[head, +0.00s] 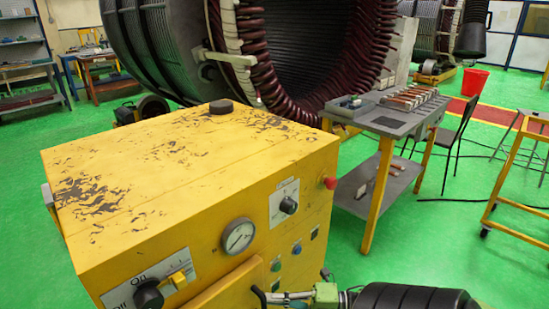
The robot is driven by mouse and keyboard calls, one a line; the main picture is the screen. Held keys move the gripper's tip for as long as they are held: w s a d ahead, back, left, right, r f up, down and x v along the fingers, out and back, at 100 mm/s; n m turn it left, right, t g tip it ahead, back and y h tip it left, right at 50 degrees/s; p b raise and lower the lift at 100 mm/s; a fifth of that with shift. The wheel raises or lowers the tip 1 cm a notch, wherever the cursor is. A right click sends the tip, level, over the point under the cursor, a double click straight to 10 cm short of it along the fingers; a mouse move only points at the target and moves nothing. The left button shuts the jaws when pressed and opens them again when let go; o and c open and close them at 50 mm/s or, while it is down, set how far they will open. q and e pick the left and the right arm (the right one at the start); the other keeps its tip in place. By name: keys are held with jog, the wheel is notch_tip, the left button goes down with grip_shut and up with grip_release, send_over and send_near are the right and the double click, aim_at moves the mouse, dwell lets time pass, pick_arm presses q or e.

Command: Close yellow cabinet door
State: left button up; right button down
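The yellow cabinet (180,170) stands in the foreground, with worn paint on its top and a gauge, knobs and buttons on its front. Its yellow door (228,288) shows only in its upper part at the bottom edge and seems to stand out from the front; how far it is open I cannot tell. A black curved piece, perhaps the door handle (259,295), is beside it. My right gripper (283,298) comes in from the right at the bottom, close to this piece. Its fingers are partly cut off, and contact is unclear. My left gripper is not in view.
A grey-topped table (390,120) with tools and parts stands right of the cabinet. Behind are a large stator (250,50), a black chair (455,135) and a red bucket (474,82). A yellow frame cart (515,185) is at right.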

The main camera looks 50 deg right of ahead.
jog(key=shift+w+d+r, duration=0.4)
jog(key=shift+w+r, duration=0.05)
jog(key=shift+w, duration=0.2)
jog(key=s+a+v, duration=0.1)
jog(key=v, duration=1.2)
notch_tip(320, 180, down, 19)
jog(key=a+m+g+h, duration=0.1)
jog(key=m+g+h, duration=0.1)
jog(key=m+h, duration=0.7)
jog(key=s+a+f+m+g+h+p, duration=0.1)
jog(key=s+a+f+m+g, duration=0.35)
jog(key=a+f, duration=0.4)
jog(key=s+a+f+m+g, duration=0.3)
jog(key=s+a+f+m, duration=0.25)
jog(key=f, duration=0.55)
jog(key=s+a+f+m+g, duration=0.2)
jog(key=s+a+f+g, duration=0.2)
jog(key=a, duration=0.6)
jog(key=shift+s+f+m, duration=0.15)
jog(key=shift+s+m, duration=0.25)
jog(key=shift+s, duration=0.55)
jog(key=shift+g, duration=0.25)
